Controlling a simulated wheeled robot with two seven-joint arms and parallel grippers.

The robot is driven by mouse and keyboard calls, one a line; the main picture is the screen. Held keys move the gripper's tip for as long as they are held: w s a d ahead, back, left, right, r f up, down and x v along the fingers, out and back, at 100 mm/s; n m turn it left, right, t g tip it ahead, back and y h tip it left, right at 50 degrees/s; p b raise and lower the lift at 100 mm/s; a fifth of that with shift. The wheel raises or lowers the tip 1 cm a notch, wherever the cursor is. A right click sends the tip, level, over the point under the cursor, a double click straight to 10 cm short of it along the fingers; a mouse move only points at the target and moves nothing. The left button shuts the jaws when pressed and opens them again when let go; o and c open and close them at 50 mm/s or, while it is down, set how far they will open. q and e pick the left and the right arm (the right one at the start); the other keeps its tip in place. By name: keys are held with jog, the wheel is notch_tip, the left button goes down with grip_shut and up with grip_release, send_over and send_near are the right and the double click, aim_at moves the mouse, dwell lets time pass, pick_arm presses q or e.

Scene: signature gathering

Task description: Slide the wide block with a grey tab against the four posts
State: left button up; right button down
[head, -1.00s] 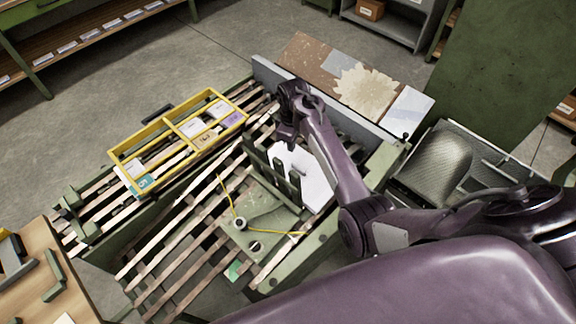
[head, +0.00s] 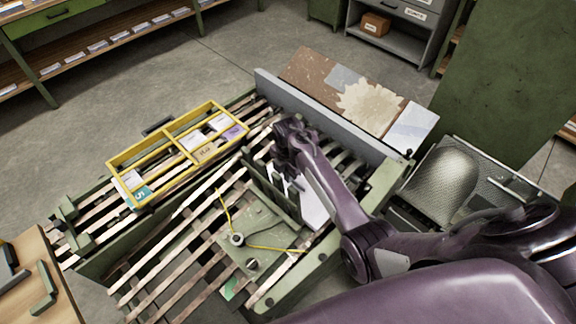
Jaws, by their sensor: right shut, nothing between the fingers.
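My right gripper (head: 296,170) is shut and empty, low over the slatted bed just behind a row of dark green upright posts (head: 268,192). A white wide block or stack (head: 313,208) lies right beside the posts, partly hidden by my right arm. I see no grey tab on it, and cannot tell whether it touches the posts or my fingers. The posts stand at the edge of a green plate with a knob (head: 237,239) and a yellow cord. My left gripper is not in view.
A yellow divided frame (head: 158,152) on the slats holds pale blocks with teal, tan and purple tabs. A grey rail (head: 330,118) runs behind the bed, with a stained brown board beyond it. A mesh tray with a domed form (head: 444,180) stands at right.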

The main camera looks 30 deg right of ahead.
aim_at(299, 186)
jog(key=shift+f, duration=1.55)
jog(key=shift+w+d, duration=0.2)
jog(key=shift+d, duration=0.65)
